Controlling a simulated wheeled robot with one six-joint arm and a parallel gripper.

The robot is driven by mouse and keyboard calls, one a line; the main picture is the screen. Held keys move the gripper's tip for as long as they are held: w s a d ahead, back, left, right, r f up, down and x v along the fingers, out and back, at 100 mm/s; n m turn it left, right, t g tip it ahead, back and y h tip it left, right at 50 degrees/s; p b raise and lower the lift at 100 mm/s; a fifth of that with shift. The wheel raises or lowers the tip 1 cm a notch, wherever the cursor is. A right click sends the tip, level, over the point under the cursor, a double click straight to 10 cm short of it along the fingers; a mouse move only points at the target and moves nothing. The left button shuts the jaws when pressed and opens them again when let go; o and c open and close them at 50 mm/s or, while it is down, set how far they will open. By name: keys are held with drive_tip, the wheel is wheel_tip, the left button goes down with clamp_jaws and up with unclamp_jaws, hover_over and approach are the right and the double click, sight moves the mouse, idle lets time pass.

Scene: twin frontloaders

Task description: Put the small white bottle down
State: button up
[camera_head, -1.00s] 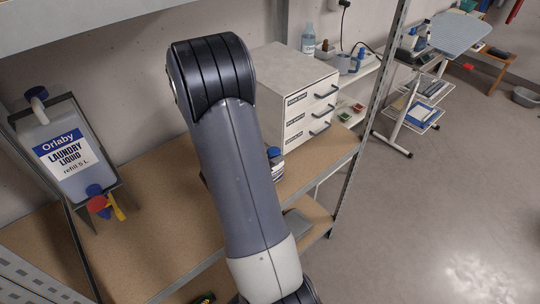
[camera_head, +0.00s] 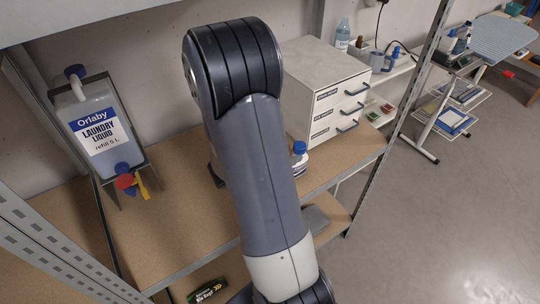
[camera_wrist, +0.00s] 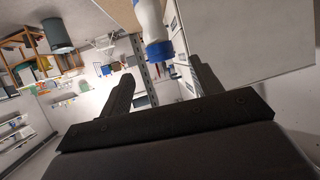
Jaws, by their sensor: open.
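The small white bottle (camera_head: 301,164) with a blue cap stands upright on the brown shelf board (camera_head: 182,222), in front of the drawer unit and partly hidden by my arm. In the wrist view, which is upside down, the bottle (camera_wrist: 149,20) hangs from the top edge with its cap downward. My gripper (camera_wrist: 162,84) has its two dark fingers spread apart, with nothing held between them. The bottle shows beyond the fingertips, apart from them. In the head view my arm hides most of the gripper.
A white drawer unit (camera_head: 326,72) stands behind the bottle. A laundry liquid canister (camera_head: 98,128) in a holder is at the left. A metal shelf post (camera_head: 402,112) rises to the right. The board left of my arm is mostly clear. A dark box (camera_head: 207,291) lies lower down.

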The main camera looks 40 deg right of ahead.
drive_tip(key=v, duration=0.7)
drive_tip(key=shift+r, duration=0.1)
drive_tip(key=shift+c, duration=0.5)
